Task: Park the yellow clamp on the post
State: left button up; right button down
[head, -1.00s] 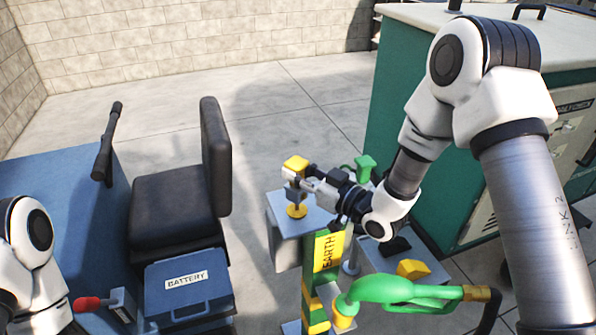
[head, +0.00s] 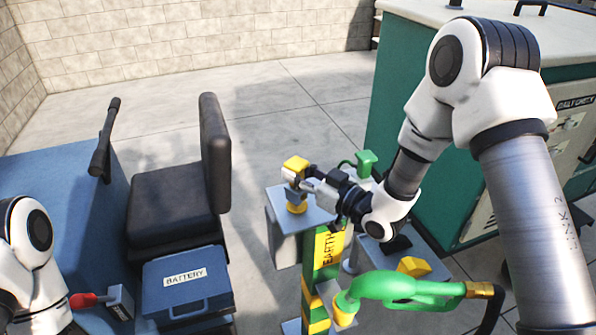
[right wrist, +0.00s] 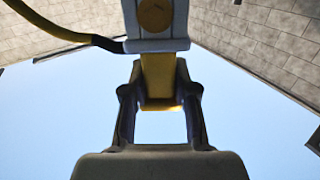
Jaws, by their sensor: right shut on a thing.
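The yellow clamp (head: 296,164) is at the top of a short post with a yellow collar (head: 297,208), which stands on a grey plate. My right gripper (head: 301,178) is shut on the clamp from the right side. In the right wrist view, the clamp's yellow part (right wrist: 159,75) is between the two fingers (right wrist: 160,105). The clamp looks upright over the post. The gripper partly hides the join, so I cannot tell whether it is fully seated. Only part of my left arm shows at the left edge; its gripper is out of view.
A green nozzle (head: 400,288) and a green clamp (head: 366,162) are close to the right arm. A yellow-green post marked EARTH (head: 328,250) stands below. A blue battery case (head: 185,280), black seat (head: 172,205) and green cabinet (head: 410,110) flank the area.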

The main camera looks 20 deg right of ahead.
dwell(0.4)
jog(key=shift+f+b, duration=0.3)
dwell(0.4)
jog(key=shift+f+b, duration=0.4)
jog(key=shift+f, duration=0.05)
jog(key=c, duration=0.8)
grip_release()
